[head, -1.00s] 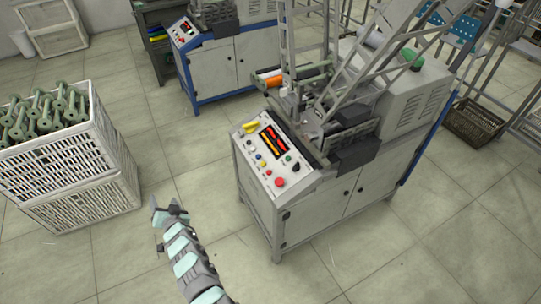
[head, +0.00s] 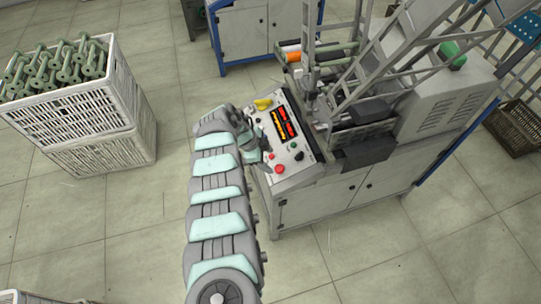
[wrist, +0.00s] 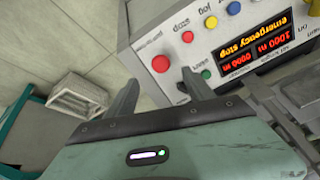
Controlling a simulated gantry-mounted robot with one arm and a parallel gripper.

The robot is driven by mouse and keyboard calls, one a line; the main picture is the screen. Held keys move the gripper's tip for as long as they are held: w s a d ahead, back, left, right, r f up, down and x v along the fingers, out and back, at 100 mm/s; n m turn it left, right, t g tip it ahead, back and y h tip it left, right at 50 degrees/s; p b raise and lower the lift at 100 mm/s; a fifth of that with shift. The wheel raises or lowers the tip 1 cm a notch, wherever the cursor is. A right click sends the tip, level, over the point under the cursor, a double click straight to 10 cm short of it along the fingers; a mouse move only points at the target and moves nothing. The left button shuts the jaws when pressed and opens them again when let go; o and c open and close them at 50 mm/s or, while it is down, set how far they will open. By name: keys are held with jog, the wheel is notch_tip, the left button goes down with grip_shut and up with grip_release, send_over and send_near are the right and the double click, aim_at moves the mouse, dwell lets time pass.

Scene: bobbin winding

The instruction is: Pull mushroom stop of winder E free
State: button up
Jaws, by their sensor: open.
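The mushroom stop is a red round button (head: 279,169) at the near end of the sloped control panel of the winder (head: 320,190). In the wrist view the mushroom stop (wrist: 161,63) shows just beyond and between my fingertips, with no visible contact. My gripper (wrist: 160,80) is open and empty. In the head view my gripper (head: 262,150) is over the panel's left edge, partly hidden by my wrist. The panel display (wrist: 253,48) reads "emergency stop", upside down in the wrist view.
Close to the mushroom stop are a smaller red button (wrist: 187,37), a yellow button (wrist: 210,22), a blue button (wrist: 233,7) and a green button (wrist: 205,74). A white crate stack (head: 95,110) with green bobbins stands at left. A second winder (head: 240,35) stands behind. Floor between is clear.

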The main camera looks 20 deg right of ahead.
aim_at(279, 168)
jog(key=shift+b+x, duration=3.05)
jog(key=shift+b, duration=0.05)
jog(key=shift+b+x, duration=1.25)
jog(key=shift+x, duration=0.45)
jog(key=shift+w, duration=0.1)
grip_shut()
jog(key=shift+r, duration=0.1)
